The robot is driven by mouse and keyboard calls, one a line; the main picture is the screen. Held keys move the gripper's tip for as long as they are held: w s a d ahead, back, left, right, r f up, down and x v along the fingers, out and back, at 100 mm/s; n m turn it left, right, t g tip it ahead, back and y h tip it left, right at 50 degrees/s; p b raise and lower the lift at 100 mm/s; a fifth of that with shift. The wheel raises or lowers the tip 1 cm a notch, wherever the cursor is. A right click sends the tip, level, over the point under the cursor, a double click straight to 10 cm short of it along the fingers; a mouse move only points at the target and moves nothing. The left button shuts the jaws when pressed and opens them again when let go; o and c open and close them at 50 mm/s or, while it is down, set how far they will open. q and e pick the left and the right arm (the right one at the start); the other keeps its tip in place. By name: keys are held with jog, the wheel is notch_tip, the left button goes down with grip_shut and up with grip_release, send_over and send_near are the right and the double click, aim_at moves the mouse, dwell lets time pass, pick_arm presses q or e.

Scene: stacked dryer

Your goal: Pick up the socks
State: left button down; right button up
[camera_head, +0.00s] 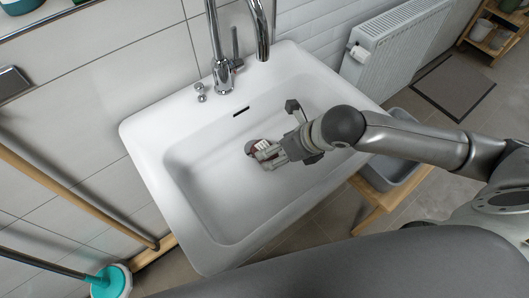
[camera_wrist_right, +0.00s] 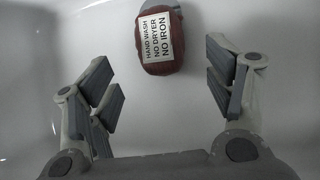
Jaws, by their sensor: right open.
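The socks (camera_wrist_right: 163,62) are a small dark red bundle with a grey end at the top. They bear a white label reading "HAND WASH NO DRYER NO IRON". In the head view the socks (camera_head: 252,146) lie in the white sink basin, partly hidden by my right gripper. My right gripper (camera_head: 265,156) reaches into the sink from the right, close to the socks. In the wrist view its two fingers (camera_wrist_right: 160,85) are spread wide, with the socks beyond and between them, apart from both. My left gripper is not in view.
The white sink (camera_head: 150,150) has raised walls around the basin. A chrome faucet (camera_head: 222,72) stands at its back edge. A grey tub (camera_head: 392,172) on a wooden stool is right of the sink. A radiator (camera_head: 385,50) is behind. A teal brush (camera_head: 110,281) is lower left.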

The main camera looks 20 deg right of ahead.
aim_at(261, 144)
jog(key=shift+w+r+x, duration=0.1)
jog(key=shift+w+x, duration=0.1)
jog(key=shift+x, duration=1.35)
jog(key=shift+w+r+x, duration=0.1)
jog(key=shift+w+x, duration=0.05)
jog(key=shift+x, duration=1.45)
jog(key=shift+c, duration=0.2)
jog(key=shift+r, duration=0.1)
jog(key=c, duration=1.2)
